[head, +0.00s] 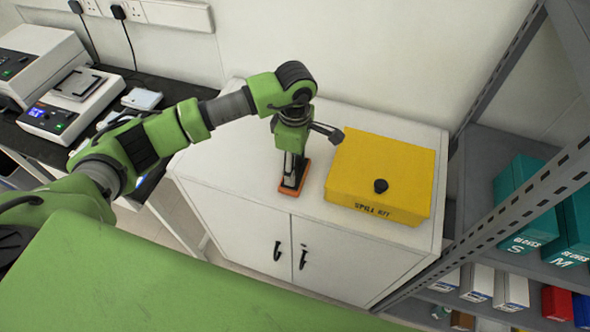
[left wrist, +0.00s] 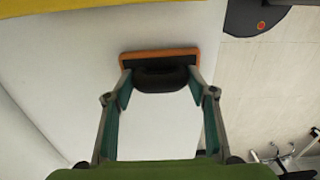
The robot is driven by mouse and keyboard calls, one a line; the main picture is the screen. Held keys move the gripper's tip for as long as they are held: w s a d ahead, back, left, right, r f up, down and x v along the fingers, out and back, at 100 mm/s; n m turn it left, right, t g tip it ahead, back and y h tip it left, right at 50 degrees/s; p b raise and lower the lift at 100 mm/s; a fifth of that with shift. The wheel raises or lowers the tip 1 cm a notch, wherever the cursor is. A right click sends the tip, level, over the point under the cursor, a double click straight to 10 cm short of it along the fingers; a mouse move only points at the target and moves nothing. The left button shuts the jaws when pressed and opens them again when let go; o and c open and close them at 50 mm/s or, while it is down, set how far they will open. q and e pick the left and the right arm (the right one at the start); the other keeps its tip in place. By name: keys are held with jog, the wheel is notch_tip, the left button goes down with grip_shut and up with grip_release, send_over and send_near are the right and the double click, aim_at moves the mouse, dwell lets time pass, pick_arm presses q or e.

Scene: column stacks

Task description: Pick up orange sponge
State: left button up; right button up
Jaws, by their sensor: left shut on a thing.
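The orange sponge (head: 292,186) is on top of the white cabinet, left of the yellow spill kit box. In the left wrist view the sponge (left wrist: 160,54) is an orange slab with a black grip (left wrist: 160,77) on it. My left gripper (head: 292,174) reaches down over it from above. In the left wrist view my left gripper's fingers (left wrist: 160,84) are closed on the two sides of the black grip. Whether the sponge touches the cabinet top cannot be told. My right gripper is not in view.
The yellow spill kit box (head: 380,175) with a black knob stands close on the right of the sponge. The white cabinet (head: 240,225) has a bare front strip. A metal shelf (head: 500,150) with glove boxes is at right. A dark bench (head: 150,90) with lab devices is at left.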

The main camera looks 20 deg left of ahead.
pick_arm(q)
jog(key=shift+w+r+b, duration=0.1)
jog(key=shift+r+b, duration=0.45)
jog(key=shift+b, duration=0.05)
jog(key=s+r+b, duration=0.1)
jog(key=r, duration=0.1)
jog(key=s+a+r+b, duration=0.1)
jog(key=r, duration=0.1)
jog(key=s+r+b, duration=0.1)
jog(key=r, duration=0.1)
jog(key=shift+s+a+r, duration=0.15)
jog(key=shift+s+r, duration=0.15)
jog(key=shift+s, duration=0.1)
jog(key=s+a+r+b, duration=0.2)
jog(key=s+r, duration=0.3)
jog(key=s, duration=0.4)
jog(key=shift+s+a+r+b, duration=0.2)
jog(key=shift+s+a+b, duration=0.15)
jog(key=shift+s+a, duration=0.1)
